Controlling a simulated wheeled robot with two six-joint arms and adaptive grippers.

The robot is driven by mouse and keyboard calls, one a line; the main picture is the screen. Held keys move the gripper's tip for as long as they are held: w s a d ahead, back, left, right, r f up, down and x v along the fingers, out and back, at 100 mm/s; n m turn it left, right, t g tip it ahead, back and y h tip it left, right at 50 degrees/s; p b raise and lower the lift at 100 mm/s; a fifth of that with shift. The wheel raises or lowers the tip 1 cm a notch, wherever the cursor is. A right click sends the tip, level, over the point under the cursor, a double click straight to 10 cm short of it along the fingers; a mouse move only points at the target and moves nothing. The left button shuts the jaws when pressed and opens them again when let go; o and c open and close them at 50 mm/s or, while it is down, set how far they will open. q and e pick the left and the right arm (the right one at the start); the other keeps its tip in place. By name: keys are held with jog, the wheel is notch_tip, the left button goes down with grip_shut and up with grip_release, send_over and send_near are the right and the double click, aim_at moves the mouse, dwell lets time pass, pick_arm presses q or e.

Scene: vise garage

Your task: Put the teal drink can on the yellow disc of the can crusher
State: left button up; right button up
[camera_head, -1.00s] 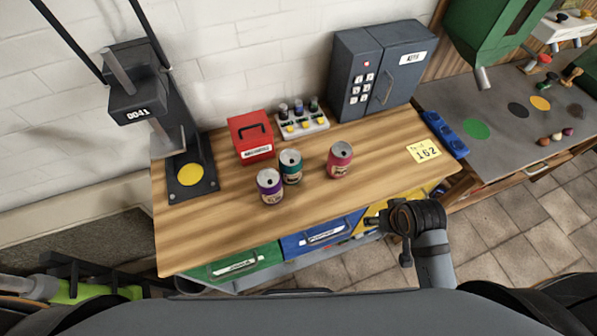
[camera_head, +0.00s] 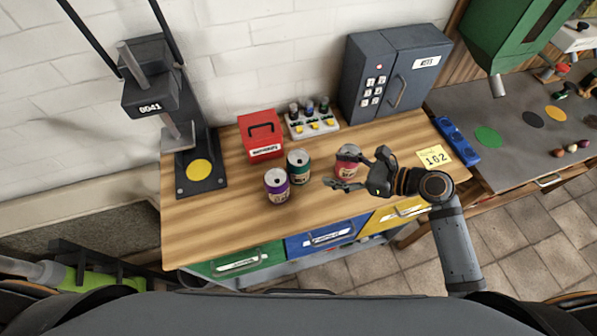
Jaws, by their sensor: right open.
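The teal drink can (camera_head: 299,168) stands upright on the wooden bench, just behind and right of a purple can (camera_head: 277,186). The can crusher (camera_head: 150,92) stands at the bench's left end, with its yellow disc (camera_head: 199,169) bare on the dark base. My right gripper (camera_head: 338,170) is open and empty over the bench, pointing left. It is right of the teal can and apart from it, and it partly covers a red-pink can (camera_head: 348,152). My left gripper is not in view.
A red box (camera_head: 262,138) and a white rack of small bottles (camera_head: 313,120) stand behind the cans. A dark keypad cabinet (camera_head: 395,72) is at the back right. The bench (camera_head: 225,220) is clear between the crusher and the cans.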

aim_at(309, 164)
jog(key=shift+p+x, duration=0.4)
jog(key=shift+x, duration=2.3)
jog(key=shift+w+a, duration=0.1)
jog(key=shift+a, duration=0.25)
jog(key=p+x, duration=0.1)
jog(key=x, duration=0.3)
jog(key=shift+p, duration=0.3)
jog(key=shift+a+f, duration=0.25)
jog(key=shift+d, duration=0.15)
jog(key=shift+c, duration=2.4)
jog(key=shift+r, duration=0.1)
